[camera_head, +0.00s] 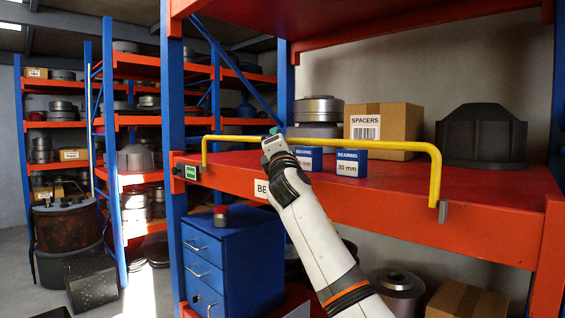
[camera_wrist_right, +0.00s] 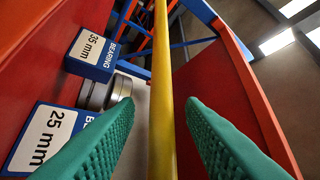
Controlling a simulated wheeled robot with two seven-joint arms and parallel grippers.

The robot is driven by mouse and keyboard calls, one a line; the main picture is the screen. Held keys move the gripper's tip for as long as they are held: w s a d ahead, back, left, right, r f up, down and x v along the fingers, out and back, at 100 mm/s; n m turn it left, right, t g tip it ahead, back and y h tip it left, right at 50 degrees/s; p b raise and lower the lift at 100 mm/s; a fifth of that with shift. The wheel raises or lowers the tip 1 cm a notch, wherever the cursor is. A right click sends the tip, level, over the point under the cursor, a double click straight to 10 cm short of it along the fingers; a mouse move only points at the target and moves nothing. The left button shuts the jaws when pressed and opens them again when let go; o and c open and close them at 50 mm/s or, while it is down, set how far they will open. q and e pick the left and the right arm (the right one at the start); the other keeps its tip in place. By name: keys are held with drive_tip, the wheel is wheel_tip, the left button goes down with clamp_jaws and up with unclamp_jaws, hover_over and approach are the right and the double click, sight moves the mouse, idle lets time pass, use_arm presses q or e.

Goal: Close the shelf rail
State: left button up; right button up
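The yellow shelf rail (camera_head: 385,144) runs along the front of the red shelf (camera_head: 465,181), above its surface. Its right end bends down to a grey bracket (camera_head: 443,211). Its left end bends down near a dark catch with a green label (camera_head: 190,172); I cannot tell whether it is seated there. My right gripper (camera_head: 273,131) is at the rail, left of its middle. In the right wrist view, the rail (camera_wrist_right: 162,60) passes between the green fingers of my right gripper (camera_wrist_right: 161,101). The fingers are open, with gaps on both sides of the rail. My left gripper is out of view.
Small blue bearing boxes (camera_head: 350,163) stand behind the rail; the wrist view shows a 35 mm box (camera_wrist_right: 88,50) and a 25 mm box (camera_wrist_right: 45,135). A spacers carton (camera_head: 384,128) and a dark housing (camera_head: 481,136) stand farther back. A blue drawer cabinet (camera_head: 231,252) is below left.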

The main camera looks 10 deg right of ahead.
drive_tip(key=b+v, duration=0.5)
drive_tip(key=v, duration=0.6)
drive_tip(key=shift+d+f+b, duration=0.25)
drive_tip(key=shift+b, duration=0.05)
drive_tip(key=shift+w, duration=0.1)
